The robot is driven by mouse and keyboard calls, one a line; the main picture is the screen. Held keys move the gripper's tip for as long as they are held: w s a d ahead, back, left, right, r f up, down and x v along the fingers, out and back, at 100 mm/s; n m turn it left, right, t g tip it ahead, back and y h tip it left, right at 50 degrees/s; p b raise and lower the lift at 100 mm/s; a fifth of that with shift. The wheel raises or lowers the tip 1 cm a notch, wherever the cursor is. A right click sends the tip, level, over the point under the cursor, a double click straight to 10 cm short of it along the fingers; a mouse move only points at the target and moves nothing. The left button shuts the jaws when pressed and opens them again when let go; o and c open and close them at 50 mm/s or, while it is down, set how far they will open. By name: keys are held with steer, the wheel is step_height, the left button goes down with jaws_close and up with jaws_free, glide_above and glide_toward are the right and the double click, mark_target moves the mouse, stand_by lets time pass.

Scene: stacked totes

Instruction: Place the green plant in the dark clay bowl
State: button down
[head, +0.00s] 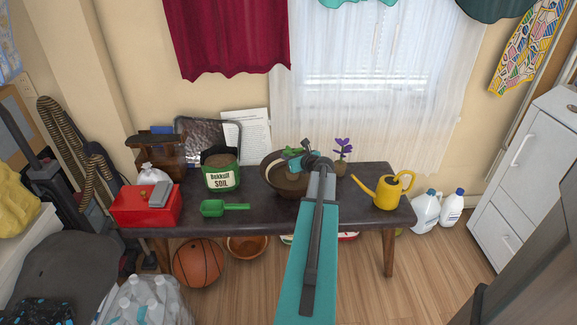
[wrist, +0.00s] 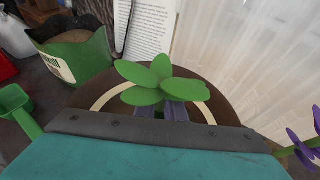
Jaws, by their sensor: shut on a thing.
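The green plant (wrist: 160,82) shows its broad leaves in the wrist view, just past the front edge of my gripper (wrist: 174,112). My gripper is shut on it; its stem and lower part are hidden. The dark clay bowl (wrist: 88,97) lies behind and around the plant in that view, with a pale inner band. In the head view the bowl (head: 268,181) stands on the dark bench, and my gripper (head: 304,156) is over its right part. The arm hides the bowl's right side. I cannot tell whether the plant touches the bowl.
A soil bag (head: 221,175), green scoop (head: 225,208) and red box (head: 146,204) stand left of the bowl on the bench (head: 355,215). A purple flower (head: 343,148) and a yellow watering can (head: 384,192) stand to the right. A paper sheet (head: 246,137) leans behind.

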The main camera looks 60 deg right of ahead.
steer(key=shift+f+b, duration=0.4)
steer(key=shift+f, duration=1.45)
steer(key=shift+f, duration=0.15)
steer(key=c, duration=1.8)
jaws_free()
steer(key=shift+c, duration=0.2)
steer(key=p+v, duration=0.1)
steer(key=v, duration=1.1)
steer(key=shift+a, duration=0.1)
